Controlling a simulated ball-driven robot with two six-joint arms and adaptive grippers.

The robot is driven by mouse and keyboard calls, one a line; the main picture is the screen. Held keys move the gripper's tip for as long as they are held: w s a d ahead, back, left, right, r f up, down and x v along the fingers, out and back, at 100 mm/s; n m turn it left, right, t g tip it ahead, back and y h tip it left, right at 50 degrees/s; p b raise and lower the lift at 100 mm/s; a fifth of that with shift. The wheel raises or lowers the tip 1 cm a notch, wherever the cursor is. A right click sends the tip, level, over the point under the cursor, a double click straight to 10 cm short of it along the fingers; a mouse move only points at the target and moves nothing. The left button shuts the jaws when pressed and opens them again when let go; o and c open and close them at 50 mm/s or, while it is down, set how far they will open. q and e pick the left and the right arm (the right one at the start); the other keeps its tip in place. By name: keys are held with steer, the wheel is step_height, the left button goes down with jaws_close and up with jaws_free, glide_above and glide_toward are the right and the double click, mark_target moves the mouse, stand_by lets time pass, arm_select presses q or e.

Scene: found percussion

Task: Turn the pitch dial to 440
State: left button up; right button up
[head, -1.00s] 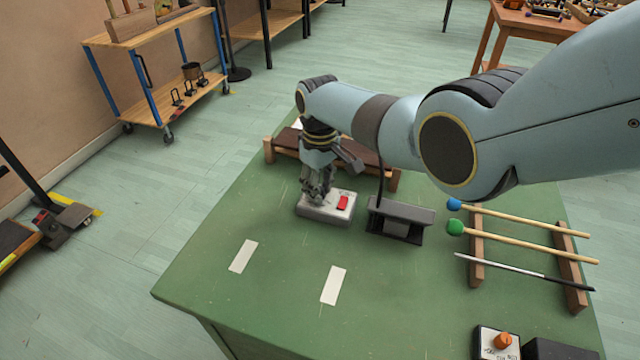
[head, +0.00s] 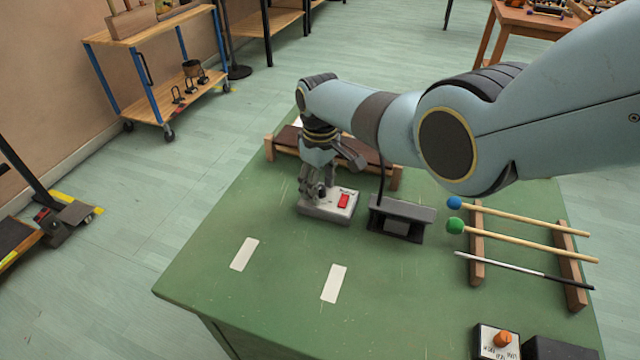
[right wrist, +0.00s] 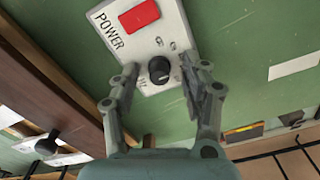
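A pale grey box (head: 325,212) sits on the green table. It carries a red switch (head: 343,201) marked POWER and a round black dial (right wrist: 159,70), which shows clearly in the right wrist view. Small marks beside the dial are too small to read, so I cannot tell its setting. My right gripper (head: 319,190) points down over the left part of the box. In the right wrist view its two fingers are open on either side of the dial, with a visible gap on both sides. My left gripper is not in view.
Mallets (head: 525,235) rest on a wooden rack at right. A box with an orange knob (head: 502,339) is at the front right.

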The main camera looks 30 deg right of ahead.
step_height(320, 180, up, 12)
stand_by(0.6)
stand_by(0.5)
